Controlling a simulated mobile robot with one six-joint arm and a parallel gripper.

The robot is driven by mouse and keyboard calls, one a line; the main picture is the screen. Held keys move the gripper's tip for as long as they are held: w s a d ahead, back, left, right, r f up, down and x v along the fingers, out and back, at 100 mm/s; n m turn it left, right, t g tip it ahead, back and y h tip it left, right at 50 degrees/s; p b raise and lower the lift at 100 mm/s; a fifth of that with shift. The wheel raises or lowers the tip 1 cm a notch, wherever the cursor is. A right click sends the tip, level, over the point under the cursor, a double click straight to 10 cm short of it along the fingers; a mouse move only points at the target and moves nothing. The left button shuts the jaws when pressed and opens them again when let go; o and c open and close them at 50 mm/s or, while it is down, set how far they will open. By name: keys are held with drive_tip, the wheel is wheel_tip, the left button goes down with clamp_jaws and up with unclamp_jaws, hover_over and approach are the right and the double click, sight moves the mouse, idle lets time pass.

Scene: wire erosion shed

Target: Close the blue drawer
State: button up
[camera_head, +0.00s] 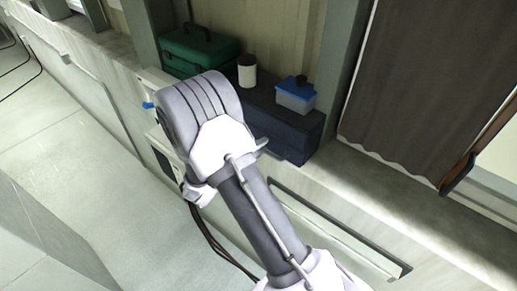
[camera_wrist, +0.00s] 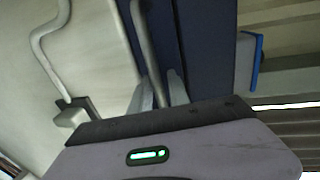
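The dark blue drawer unit (camera_head: 294,133) stands on the ledge behind my arm in the head view. A low dark blue part sticks out at its front beside my wrist, and my arm hides much of the front. In the wrist view a dark blue face (camera_wrist: 204,45) fills the upper middle, with a long grey bar handle (camera_wrist: 143,35) along it. My gripper (camera_wrist: 160,85) is at the handle, with one fingertip on each side of the bar. Whether the fingers press on the bar is not clear.
On the unit stand a blue-lidded box (camera_head: 296,97) and a white cup with a dark top (camera_head: 247,72). A green case (camera_head: 199,50) is behind to the left. A dark curtain (camera_head: 430,80) hangs at right. The floor (camera_head: 75,165) at left is clear.

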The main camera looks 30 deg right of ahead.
drive_tip(key=shift+o, duration=0.6)
drive_tip(key=shift+d, duration=0.1)
drive_tip(key=b+v, duration=0.1)
drive_tip(key=v, duration=1.6)
drive_tip(key=shift+a, duration=0.25)
drive_tip(key=shift+s, duration=0.1)
